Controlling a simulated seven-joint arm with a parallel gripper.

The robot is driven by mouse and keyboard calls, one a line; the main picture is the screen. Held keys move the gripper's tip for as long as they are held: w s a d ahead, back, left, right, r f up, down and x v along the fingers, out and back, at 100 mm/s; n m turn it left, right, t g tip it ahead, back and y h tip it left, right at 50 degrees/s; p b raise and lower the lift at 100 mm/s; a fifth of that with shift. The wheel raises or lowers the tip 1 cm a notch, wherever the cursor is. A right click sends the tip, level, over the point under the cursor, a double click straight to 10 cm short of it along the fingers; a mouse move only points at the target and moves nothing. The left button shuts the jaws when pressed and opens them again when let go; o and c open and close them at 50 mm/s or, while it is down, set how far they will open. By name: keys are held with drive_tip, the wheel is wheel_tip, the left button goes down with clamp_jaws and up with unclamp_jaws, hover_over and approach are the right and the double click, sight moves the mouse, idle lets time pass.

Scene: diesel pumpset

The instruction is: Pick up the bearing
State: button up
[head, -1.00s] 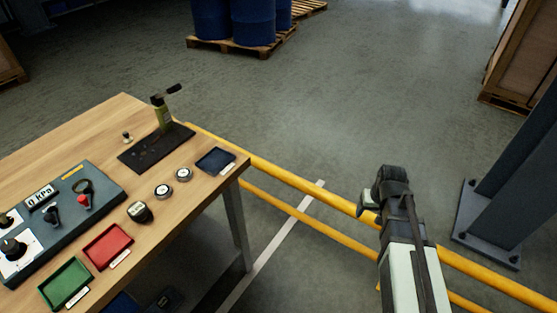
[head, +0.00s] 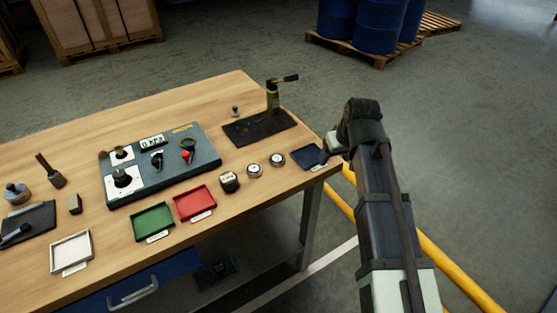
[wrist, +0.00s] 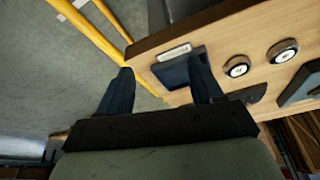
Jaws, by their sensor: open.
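Two small round pieces with dark rims and pale faces, the left one (head: 254,170) and the right one (head: 277,159), lie on the wooden bench. They also show in the wrist view, one nearer (wrist: 237,67) and one farther right (wrist: 283,51). A dark round piece with a pale label (head: 229,182) sits left of them. I cannot tell for sure which is the bearing. My gripper (wrist: 161,64) is open and empty, its fingers apart near the bench edge. In the head view it is at the bench's right corner, partly hidden by my arm.
A dark blue tray (head: 310,155) lies beside my gripper; one finger overlaps it in the wrist view. Red (head: 195,203) and green (head: 152,222) trays and a control panel (head: 160,165) are farther left. Yellow rails (head: 440,255) run right.

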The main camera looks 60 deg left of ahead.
sight(277, 159)
drive_tip(key=s+a+r+n, duration=0.3)
drive_tip(key=s+a+r, duration=0.45)
drive_tip(key=s, duration=0.35)
drive_tip(key=shift+g+y, duration=0.3)
drive_tip(key=shift+x, duration=7.1)
drive_tip(key=shift+a+r, duration=0.1)
drive_tip(key=shift+a, duration=0.05)
drive_tip(key=shift+c, duration=0.5)
drive_tip(key=c, duration=0.8)
wheel_tip(277, 159, up, 10)
